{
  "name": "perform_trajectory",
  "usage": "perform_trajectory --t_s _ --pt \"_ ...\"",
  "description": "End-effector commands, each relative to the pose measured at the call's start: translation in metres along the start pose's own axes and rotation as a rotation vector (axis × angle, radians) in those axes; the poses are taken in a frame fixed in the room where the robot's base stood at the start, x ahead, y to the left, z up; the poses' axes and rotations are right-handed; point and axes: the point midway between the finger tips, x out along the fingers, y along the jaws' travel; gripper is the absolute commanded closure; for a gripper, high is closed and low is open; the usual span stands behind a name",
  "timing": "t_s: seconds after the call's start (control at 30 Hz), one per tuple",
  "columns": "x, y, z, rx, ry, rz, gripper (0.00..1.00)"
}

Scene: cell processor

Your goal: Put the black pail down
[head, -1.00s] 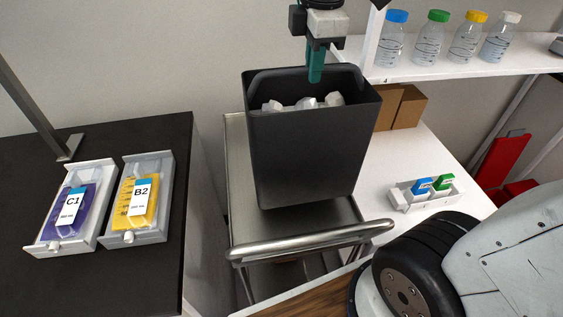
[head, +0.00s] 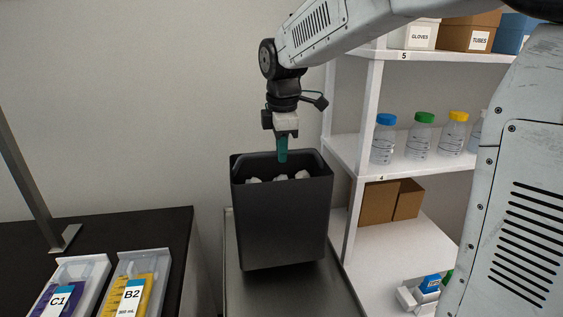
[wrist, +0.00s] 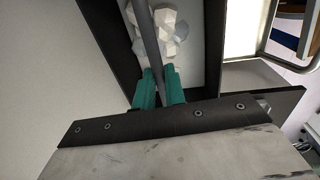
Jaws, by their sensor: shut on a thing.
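The black pail (head: 280,222) is upright at the metal cart, with white crumpled pieces inside it. My gripper (head: 282,158) is above the pail's open top, with its teal fingers reaching down to it. In the wrist view, the teal fingers (wrist: 160,90) are shut on the pail's dark handle bar, which runs across the opening. White pieces (wrist: 172,32) show inside the pail (wrist: 211,45) below. I cannot tell from these views whether the pail's bottom touches the cart's top.
The steel cart top (head: 290,292) lies under the pail. A dark bench (head: 125,228) with labelled trays is at the left. White shelves (head: 345,150) with bottles (head: 384,140) and brown boxes (head: 378,204) stand close at the right.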

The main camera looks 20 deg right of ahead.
Motion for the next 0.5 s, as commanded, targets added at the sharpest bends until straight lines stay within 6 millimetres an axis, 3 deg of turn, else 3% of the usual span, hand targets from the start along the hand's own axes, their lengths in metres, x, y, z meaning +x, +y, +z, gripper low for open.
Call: perform_trajectory --t_s 0.17,0.33,0.5 --pt "0.009 0.003 -0.001 0.000 -0.001 -0.002 1.00" --pt "0.032 0.000 -0.001 0.000 0.000 -0.002 1.00" --pt "0.035 0.000 -0.001 0.000 0.000 0.000 1.00"
